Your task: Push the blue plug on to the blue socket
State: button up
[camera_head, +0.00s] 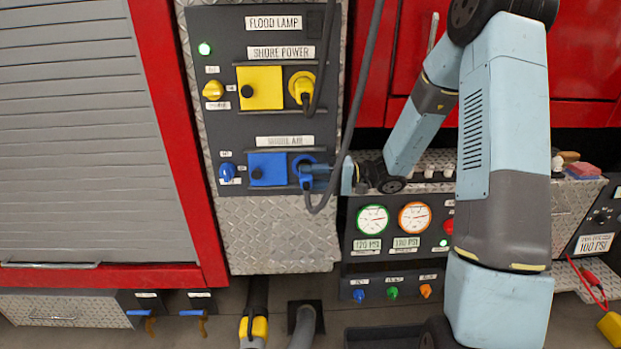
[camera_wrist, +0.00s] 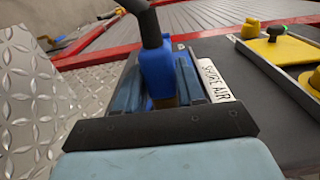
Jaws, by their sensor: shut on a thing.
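The blue plug (camera_head: 306,183) is at the blue socket (camera_head: 301,160) on the lower part of the dark panel, with a dark cable hanging from it. My gripper (camera_head: 318,176) reaches in from the right and is shut on the plug. In the wrist view the blue plug (camera_wrist: 156,70) stands between the two blue fingers of my gripper (camera_wrist: 160,82), with its dark cable above. The socket's face is mostly hidden by the plug and fingers. I cannot tell how far the plug sits in the socket.
A blue square cover (camera_head: 268,168) and blue knob (camera_head: 227,173) are left of the socket. A yellow plug (camera_head: 302,86) with a cable is above. The grey cable (camera_head: 348,135) runs close to my gripper. A gauge panel (camera_head: 395,240) is below my arm.

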jog(key=shift+w, duration=0.35)
dwell(0.8)
jog(key=o, duration=1.1)
jog(key=shift+c, duration=0.2)
jog(key=d, duration=1.4)
jog(key=s+a+r+n+g+h, duration=0.1)
jog(key=s+a+r+h, duration=0.1)
jog(key=s+r+h, duration=0.4)
jog(key=s+a+r+n+g+h, duration=0.15)
jog(key=s+h, duration=0.25)
jog(key=s, duration=0.4)
jog(key=s+d+r+m+t+h, duration=0.1)
jog(key=s+d+r+t+h, duration=0.2)
jog(key=s+r+h, duration=0.1)
jog(key=s+d+r+m+t+h, duration=0.1)
jog(key=s+d+r+t+h, duration=0.2)
jog(key=s+r, duration=0.3)
jog(key=s+t+h, duration=0.1)
jog(key=s, duration=0.2)
jog(key=shift+d, duration=0.25)
